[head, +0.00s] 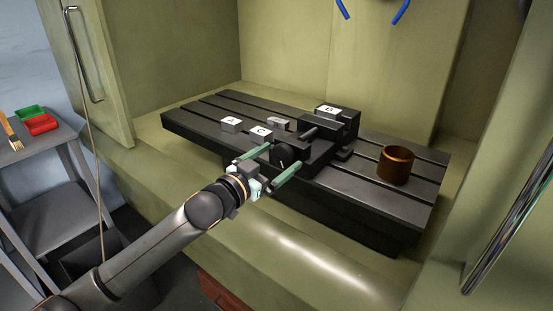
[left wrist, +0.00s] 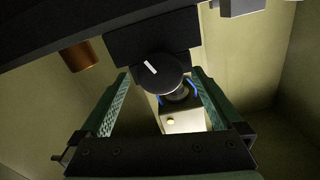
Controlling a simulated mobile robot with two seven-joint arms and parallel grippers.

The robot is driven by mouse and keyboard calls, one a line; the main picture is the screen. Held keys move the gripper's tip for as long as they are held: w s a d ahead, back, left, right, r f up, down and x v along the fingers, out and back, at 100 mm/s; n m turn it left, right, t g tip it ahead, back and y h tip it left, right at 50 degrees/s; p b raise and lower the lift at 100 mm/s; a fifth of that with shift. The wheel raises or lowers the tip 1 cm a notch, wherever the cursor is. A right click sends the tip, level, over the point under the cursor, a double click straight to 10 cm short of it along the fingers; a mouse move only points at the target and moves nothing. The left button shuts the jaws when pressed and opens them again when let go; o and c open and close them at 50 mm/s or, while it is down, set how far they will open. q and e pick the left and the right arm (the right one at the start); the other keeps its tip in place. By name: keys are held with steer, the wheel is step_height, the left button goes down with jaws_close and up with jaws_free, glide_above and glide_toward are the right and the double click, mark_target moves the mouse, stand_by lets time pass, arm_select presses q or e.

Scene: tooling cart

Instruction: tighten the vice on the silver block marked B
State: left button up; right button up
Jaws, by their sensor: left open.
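The dark vice (head: 318,140) stands on the slotted table. A white label that seems to read B (head: 329,110) shows at its far end; how that block sits in the jaws is hard to tell. The vice's round black knob (head: 284,155) faces me, and in the left wrist view the knob (left wrist: 153,78) carries a white mark. My left gripper (head: 285,154), with green fingers, is open. Its fingertips are on either side of the knob, also in the left wrist view (left wrist: 162,72); contact cannot be told. My right gripper is not in view.
Two small grey labelled blocks (head: 231,126) (head: 261,136) and an unlabelled silver piece (head: 280,124) lie left of the vice. A copper-coloured cup (head: 396,165) stands on the right. Blue nozzles (head: 402,12) hang above. A side cart (head: 48,153) holds red and green trays.

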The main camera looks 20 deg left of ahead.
arm_select(q)
steer(key=shift+c, duration=0.2)
steer(key=c, duration=1.3)
steer(key=shift+r+m+p, duration=0.25)
steer(key=shift+m+p, duration=0.55)
steer(key=shift+p, duration=0.3)
steer(key=shift+m+p, duration=0.4)
steer(key=shift+f+m+p, duration=0.1)
steer(key=shift+m+p, duration=0.2)
steer(key=shift+f+m, duration=0.15)
steer(key=shift+m, duration=0.15)
steer(key=o, duration=1.1)
steer(key=shift+o, duration=1.2)
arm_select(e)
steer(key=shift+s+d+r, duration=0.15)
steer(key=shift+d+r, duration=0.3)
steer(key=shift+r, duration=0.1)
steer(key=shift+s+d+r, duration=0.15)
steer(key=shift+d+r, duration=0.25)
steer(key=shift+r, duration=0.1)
